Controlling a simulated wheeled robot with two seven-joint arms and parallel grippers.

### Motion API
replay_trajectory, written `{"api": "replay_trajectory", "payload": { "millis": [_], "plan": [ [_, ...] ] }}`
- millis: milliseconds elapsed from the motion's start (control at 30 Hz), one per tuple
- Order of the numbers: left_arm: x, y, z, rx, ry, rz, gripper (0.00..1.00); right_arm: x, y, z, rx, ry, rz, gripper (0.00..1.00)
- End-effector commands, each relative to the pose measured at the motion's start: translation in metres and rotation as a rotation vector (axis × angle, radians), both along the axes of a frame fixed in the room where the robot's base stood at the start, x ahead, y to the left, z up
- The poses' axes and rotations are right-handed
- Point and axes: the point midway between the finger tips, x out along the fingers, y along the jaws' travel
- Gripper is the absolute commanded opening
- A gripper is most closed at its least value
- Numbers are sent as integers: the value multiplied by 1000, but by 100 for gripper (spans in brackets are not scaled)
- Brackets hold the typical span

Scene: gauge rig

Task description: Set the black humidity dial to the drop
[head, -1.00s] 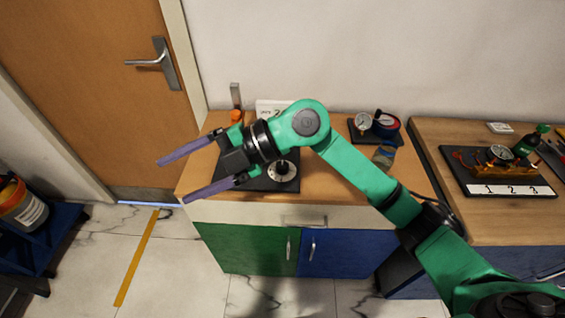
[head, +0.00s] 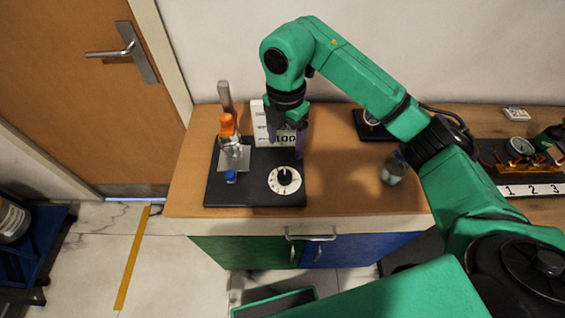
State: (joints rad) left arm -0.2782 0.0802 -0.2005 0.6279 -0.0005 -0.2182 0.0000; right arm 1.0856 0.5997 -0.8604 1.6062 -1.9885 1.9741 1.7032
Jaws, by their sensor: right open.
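The black dial (head: 284,175) is a small knob on a round white scale plate with dark marks, on the right part of a black base board (head: 232,193). The marks are too small for me to read, so I cannot tell which one is the drop or where the knob points. My right gripper (head: 286,148) hangs down with its purple fingers apart and empty. It is just behind the dial in the picture, and I see no contact with the knob. My left gripper is not in view.
An orange-topped device (head: 229,140) and a blue cap (head: 230,176) are on the board's left part. A white display box (head: 260,125) stands behind my right gripper. A clear jar (head: 393,168) is to the right. The wooden top (head: 345,190) between board and jar is clear.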

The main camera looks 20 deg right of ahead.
Motion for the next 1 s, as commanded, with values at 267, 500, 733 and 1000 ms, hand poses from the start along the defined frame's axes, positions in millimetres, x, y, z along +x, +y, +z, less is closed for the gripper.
{"api": "replay_trajectory", "payload": {
  "millis": [267,500,733,1000],
  "plan": [
    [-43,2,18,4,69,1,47,-2,0,-71,0,6,3,79],
    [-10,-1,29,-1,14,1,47,-1,1,-117,3,2,2,79],
    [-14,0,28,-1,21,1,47,-1,1,-125,3,0,4,79],
    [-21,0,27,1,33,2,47,-1,1,-125,3,0,4,6]
  ]
}}
